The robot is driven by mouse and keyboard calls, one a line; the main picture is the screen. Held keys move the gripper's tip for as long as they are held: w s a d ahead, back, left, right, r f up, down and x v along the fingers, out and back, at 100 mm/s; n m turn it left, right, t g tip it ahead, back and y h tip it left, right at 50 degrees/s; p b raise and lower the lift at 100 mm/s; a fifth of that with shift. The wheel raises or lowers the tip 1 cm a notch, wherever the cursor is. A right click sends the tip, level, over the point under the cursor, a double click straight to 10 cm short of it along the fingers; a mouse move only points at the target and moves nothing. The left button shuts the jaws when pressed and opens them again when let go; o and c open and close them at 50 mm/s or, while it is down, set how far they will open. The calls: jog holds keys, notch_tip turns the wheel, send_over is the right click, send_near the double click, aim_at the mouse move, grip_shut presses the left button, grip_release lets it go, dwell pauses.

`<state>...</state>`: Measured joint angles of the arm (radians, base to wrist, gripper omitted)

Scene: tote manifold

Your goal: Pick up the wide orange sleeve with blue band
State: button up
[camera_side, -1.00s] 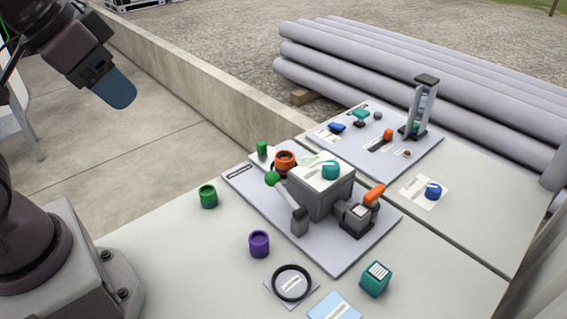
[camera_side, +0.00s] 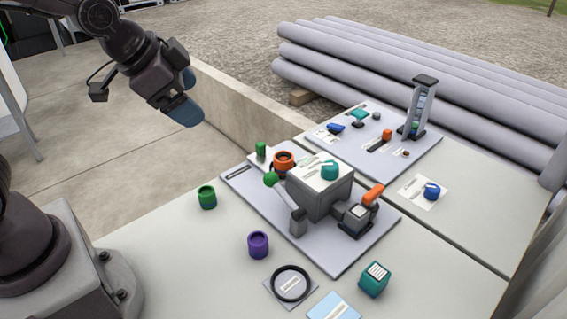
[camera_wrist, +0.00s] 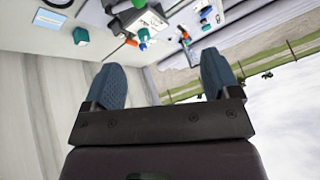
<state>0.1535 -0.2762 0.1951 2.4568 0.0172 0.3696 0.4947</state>
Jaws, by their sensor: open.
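An orange round, hollow piece (camera_side: 283,159) sits at the back left of the grey manifold board, beside the grey block. It is the only ring-shaped orange thing I see; a blue band on it cannot be made out. My gripper (camera_side: 187,98) is in the air at the upper left in the side view, well above and left of that piece. Its blue fingers also show in the wrist view (camera_wrist: 161,60), spread apart with nothing between them. The orange piece cannot be clearly picked out in the wrist view.
The board (camera_side: 330,258) carries a grey block (camera_side: 318,200) and an orange-handled valve (camera_side: 373,193). A green cup (camera_side: 207,197), purple cup (camera_side: 258,244), black ring (camera_side: 291,283) and teal cube (camera_side: 374,279) stand around it. A low concrete wall (camera_side: 240,112) runs behind.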

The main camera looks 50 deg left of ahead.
jog(key=w+a+f+m, duration=0.1)
jog(key=w+f+m, duration=0.3)
jog(key=w+f, duration=0.15)
jog(key=m+t, duration=0.6)
jog(key=m, duration=1.7)
send_near(280, 158)
jog(key=shift+s+a+y, duration=0.4)
jog(key=shift+s+a, duration=0.45)
jog(key=shift+a, duration=0.3)
jog(key=m, duration=0.1)
jog(key=m+h, duration=0.1)
jog(key=m, duration=0.1)
jog(key=d+f+m+h, duration=0.1)
jog(key=shift+s+m+t, duration=0.15)
jog(key=shift+m+t, duration=0.15)
jog(key=shift+m, duration=0.1)
jog(key=x, duration=0.7)
jog(key=shift+w+d, duration=0.15)
jog(key=shift+w, duration=0.25)
jog(key=shift+r+x, duration=0.2)
jog(key=shift+x, duration=1.05)
jog(key=shift+r+x, duration=0.2)
jog(key=shift+x, duration=1.1)
jog(key=shift+w, duration=0.15)
jog(key=c, duration=1.1)
